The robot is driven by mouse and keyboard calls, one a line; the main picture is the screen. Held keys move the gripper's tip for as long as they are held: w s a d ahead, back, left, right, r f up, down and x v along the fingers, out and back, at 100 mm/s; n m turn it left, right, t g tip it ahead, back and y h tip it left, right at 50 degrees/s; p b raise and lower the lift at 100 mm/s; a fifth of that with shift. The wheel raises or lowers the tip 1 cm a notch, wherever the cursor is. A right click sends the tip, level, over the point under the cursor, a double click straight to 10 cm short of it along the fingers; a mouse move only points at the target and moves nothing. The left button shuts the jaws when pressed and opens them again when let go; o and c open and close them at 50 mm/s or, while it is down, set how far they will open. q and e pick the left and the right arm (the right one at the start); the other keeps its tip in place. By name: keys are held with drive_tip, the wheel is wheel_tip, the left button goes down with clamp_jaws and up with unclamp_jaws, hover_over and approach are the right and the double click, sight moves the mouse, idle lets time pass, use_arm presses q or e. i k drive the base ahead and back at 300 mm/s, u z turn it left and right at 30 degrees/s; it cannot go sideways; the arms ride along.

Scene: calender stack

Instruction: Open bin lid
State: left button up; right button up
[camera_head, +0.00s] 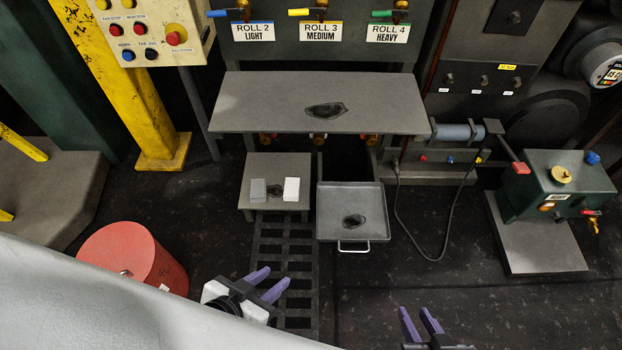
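A grey square panel with a raised rim (333,232) and a silver handle (353,248) on its front edge sits at the centre. A dark opening (346,165) shows behind it. A red drum (118,248) with a small silver knob stands at the lower left, partly hidden by my white body. I cannot tell for sure which of these is the bin. My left gripper (278,277) is open and empty, with purple fingers, below and left of the panel. My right gripper (414,311) is open and empty, below and right of the handle. Neither touches anything.
A wide grey shelf (260,100) overhangs above. A black cable (408,238) hangs right of the panel. A green box (556,180) stands on a plate at right. Dark floor lies in front.

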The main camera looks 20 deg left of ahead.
sight(126, 248)
drive_tip(key=u, duration=2.5)
drive_tip(key=i, duration=1)
drive_tip(key=u, duration=0.35)
